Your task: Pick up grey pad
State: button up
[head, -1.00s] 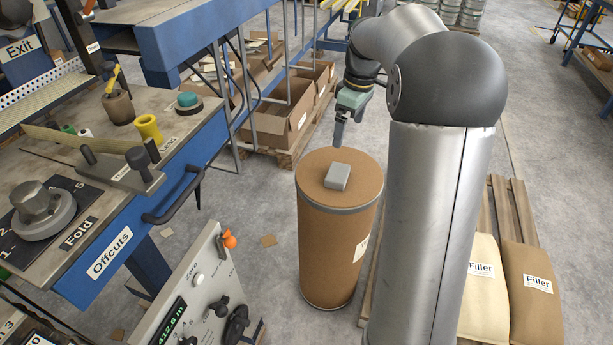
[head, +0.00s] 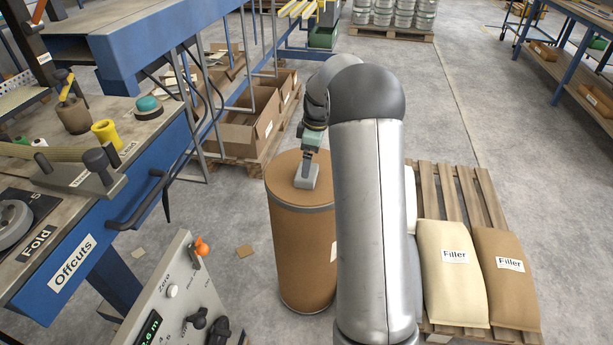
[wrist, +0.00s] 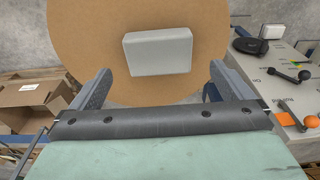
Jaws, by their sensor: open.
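The grey pad (head: 306,177) is a small light-grey block lying on the round brown top of a drum (head: 302,245). In the wrist view the pad (wrist: 158,52) lies flat on the drum lid (wrist: 85,35), just beyond the fingertips and between their lines. My gripper (head: 307,160) points down at the pad in the head view, very close to it. In the wrist view my gripper (wrist: 158,80) has its two fingers spread wide, with nothing between them. Whether a finger touches the pad cannot be told.
A control panel (head: 180,300) with knobs and an orange button stands left of the drum. The workbench (head: 150,145) is further left. Open cardboard boxes (head: 245,125) sit behind. A pallet with filler sacks (head: 452,285) stands to the right.

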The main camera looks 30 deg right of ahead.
jog(key=shift+w+a+f, duration=0.1)
jog(key=shift+f, duration=0.75)
jog(key=shift+w+a+f, duration=0.15)
jog(key=shift+f, duration=0.75)
jog(key=shift+w+a+f, duration=0.1)
jog(key=shift+f, duration=0.75)
jog(key=c, duration=1)
jog(key=shift+r, duration=0.55)
notch_tip(320, 180, up, 3)
jog(key=shift+s+f, duration=0.15)
jog(key=s+a+r, duration=0.3)
jog(key=s+r, duration=0.6)
jog(key=s, duration=0.4)
jog(key=shift+s+b, duration=0.25)
jog(key=shift+b, duration=0.05)
jog(key=shift+r, duration=0.1)
